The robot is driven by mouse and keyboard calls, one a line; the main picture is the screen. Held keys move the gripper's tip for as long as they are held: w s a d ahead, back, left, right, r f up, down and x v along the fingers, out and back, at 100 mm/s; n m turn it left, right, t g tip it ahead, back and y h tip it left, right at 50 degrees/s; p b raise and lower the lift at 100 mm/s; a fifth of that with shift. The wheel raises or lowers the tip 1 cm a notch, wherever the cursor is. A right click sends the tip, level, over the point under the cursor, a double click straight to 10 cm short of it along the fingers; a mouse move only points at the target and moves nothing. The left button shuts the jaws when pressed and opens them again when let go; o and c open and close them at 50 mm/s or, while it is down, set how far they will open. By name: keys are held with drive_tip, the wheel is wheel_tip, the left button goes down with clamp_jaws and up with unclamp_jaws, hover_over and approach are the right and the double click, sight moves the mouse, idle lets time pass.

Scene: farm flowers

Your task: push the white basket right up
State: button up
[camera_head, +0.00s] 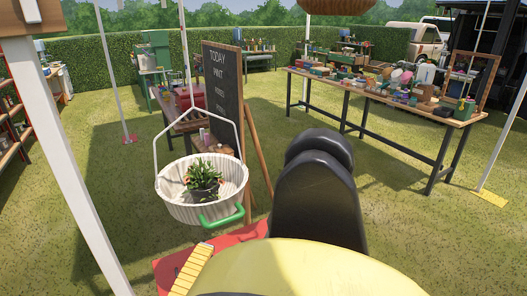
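The white basket (178,211) is left of the middle, close to me. It is round with ribbed sides, and its thin white wire handle stands up over it. A small green potted plant (204,175) with a dark pot sits inside. A green loop (222,217) shows at the basket's front rim. What bears the basket underneath is hard to tell. A large black rounded shape (318,195), perhaps part of my arm, stands right of the basket, apart from it in the picture. I cannot make out my gripper's fingers.
A chalkboard sign (224,85) stands just behind the basket. A long table (398,108) with many small goods is at the right. A red object with a yellow strip (192,270) lies at the bottom. A white post (62,150) rises at left. Open grass lies between.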

sight(227, 218)
drive_tip(key=x, duration=0.3)
drive_tip(key=b+x, duration=0.1)
drive_tip(key=x, duration=0.6)
drive_tip(key=shift+w+d+r+b, duration=0.2)
drive_tip(key=shift+d+r+b, duration=0.05)
drive_tip(key=shift+d+b, duration=0.1)
clamp_jaws()
